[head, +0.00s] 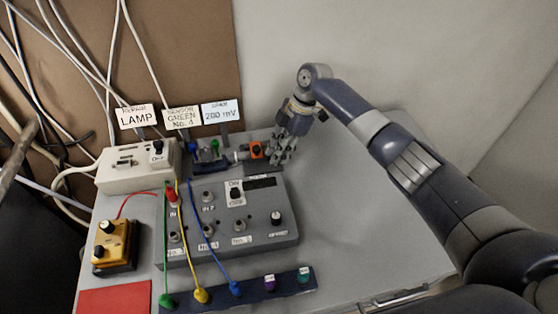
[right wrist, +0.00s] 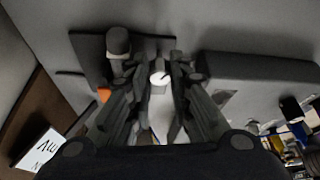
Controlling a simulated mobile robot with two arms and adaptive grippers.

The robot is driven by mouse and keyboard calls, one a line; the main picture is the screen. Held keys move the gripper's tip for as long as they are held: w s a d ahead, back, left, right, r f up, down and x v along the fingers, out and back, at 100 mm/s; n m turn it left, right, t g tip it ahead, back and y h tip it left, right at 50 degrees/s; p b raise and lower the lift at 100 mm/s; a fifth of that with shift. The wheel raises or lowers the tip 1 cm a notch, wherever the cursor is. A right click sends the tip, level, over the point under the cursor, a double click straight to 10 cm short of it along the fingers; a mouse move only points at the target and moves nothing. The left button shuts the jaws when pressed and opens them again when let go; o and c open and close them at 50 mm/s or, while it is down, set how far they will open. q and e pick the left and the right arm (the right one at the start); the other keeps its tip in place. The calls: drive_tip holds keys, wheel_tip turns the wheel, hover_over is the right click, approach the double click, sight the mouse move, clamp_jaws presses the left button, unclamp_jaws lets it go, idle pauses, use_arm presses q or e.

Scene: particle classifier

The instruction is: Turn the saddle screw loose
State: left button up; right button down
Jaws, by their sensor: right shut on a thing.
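My right gripper (head: 277,152) reaches in from the right to the back of the grey table, beside a small rail with an orange block (head: 256,150). In the right wrist view its fingers (right wrist: 159,88) are closed around a small round pale-topped piece (right wrist: 159,78). This is probably the saddle screw, but the fingers hide most of it. The orange block shows just left of the fingers in that view (right wrist: 104,95). I cannot make out a left gripper.
A grey control box (head: 270,225) stands in front of the gripper. A white lamp supply (head: 125,178), a yellow box (head: 110,240) and a dark socket strip (head: 250,290) with coloured leads stand left and in front. The table's right part (head: 350,230) is clear.

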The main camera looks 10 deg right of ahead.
drive_tip(key=n+b, duration=0.1)
drive_tip(key=n+g+b, duration=0.1)
drive_tip(key=n+b, duration=0.1)
drive_tip(key=shift+w+a+f, duration=0.1)
drive_tip(key=shift+f, duration=0.1)
drive_tip(key=shift+r+n+g+h+b, duration=0.1)
drive_tip(key=shift+n+g+h+b, duration=0.2)
drive_tip(key=shift+n+b, duration=0.45)
drive_tip(key=c, duration=1.4)
unclamp_jaws()
drive_tip(key=shift+c, duration=0.2)
drive_tip(key=shift+r, duration=0.1)
